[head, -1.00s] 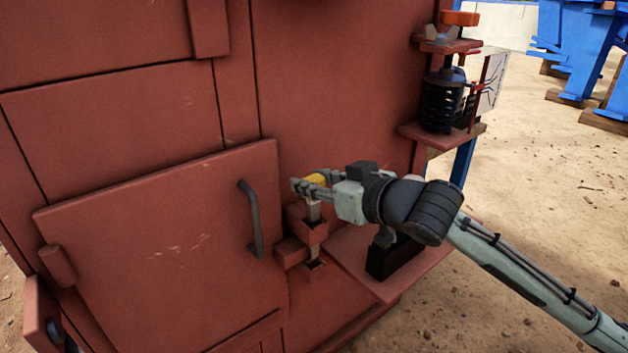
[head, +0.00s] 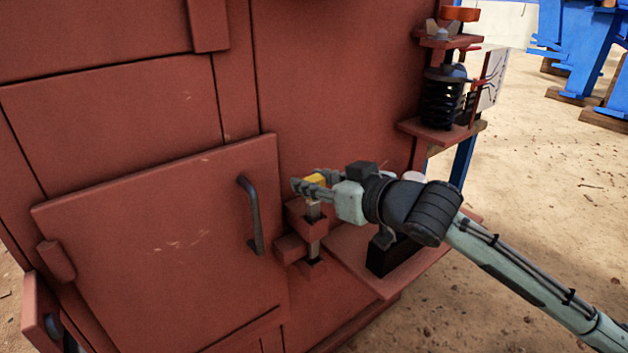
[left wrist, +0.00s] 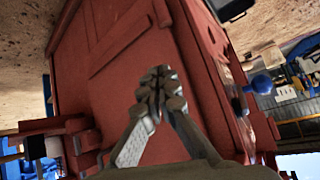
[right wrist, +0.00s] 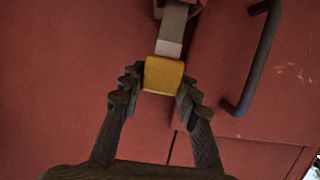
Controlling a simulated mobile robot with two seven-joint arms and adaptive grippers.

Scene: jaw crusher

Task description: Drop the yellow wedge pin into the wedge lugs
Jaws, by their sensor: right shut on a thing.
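The wedge pin has a yellow head (head: 315,179) and a flat grey shank (head: 313,212). My right gripper (head: 312,187) is shut on the yellow head and holds the pin upright above the red wedge lugs (head: 304,222) beside the door. The right wrist view shows the yellow head (right wrist: 163,75) between both fingers. My left gripper (left wrist: 161,88) shows only in the left wrist view, fingertips together and empty.
The red door (head: 160,240) with a dark handle (head: 251,217) is left of the lugs. A red ledge (head: 385,285) with a black block (head: 390,253) lies below my right arm. A spring assembly (head: 441,100) stands behind at right. Sandy ground is open further right.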

